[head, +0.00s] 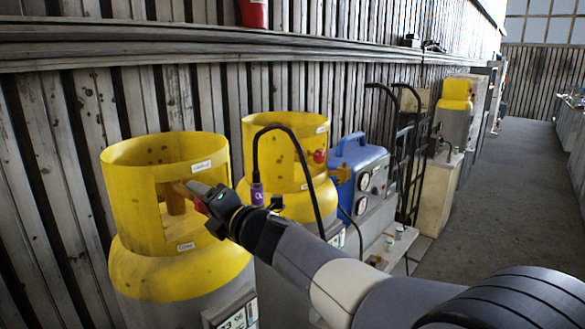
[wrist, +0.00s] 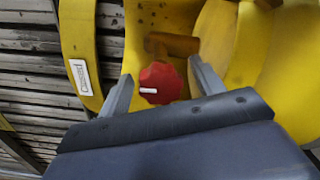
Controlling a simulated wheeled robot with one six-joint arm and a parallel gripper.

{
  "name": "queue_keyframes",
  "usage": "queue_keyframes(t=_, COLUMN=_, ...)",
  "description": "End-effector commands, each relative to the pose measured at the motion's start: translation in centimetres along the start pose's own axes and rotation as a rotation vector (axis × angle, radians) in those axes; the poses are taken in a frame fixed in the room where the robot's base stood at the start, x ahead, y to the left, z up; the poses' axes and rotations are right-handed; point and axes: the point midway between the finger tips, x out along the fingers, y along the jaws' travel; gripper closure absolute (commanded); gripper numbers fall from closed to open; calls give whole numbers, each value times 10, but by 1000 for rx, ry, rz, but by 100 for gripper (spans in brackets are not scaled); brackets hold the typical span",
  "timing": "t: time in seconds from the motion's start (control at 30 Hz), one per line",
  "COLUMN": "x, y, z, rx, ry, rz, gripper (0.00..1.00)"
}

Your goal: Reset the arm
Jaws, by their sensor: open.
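My gripper (head: 203,193) is at the front opening of the nearest yellow gas cylinder (head: 180,270), at the end of my arm, which reaches in from the lower right. In the wrist view, the two fingers of my gripper (wrist: 159,72) stand apart. A red valve knob (wrist: 158,84) with a white mark shows between them, on a brass-coloured valve inside the yellow collar (wrist: 78,35). Part of the red knob (head: 199,206) shows just below the fingers in the head view. I cannot tell whether the fingers touch it.
A second yellow cylinder (head: 285,135) with a dark hose (head: 307,175) and a blue machine (head: 355,158) with gauges stand close to my arm. A black hand truck (head: 405,150) stands further back. The aisle floor (head: 485,210) at right is clear.

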Motion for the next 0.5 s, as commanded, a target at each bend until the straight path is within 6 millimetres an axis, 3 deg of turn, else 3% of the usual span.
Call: queue_keyframes(t=0.5, x=0, y=0, z=-1, rx=-565, ry=0, rz=1, gripper=37)
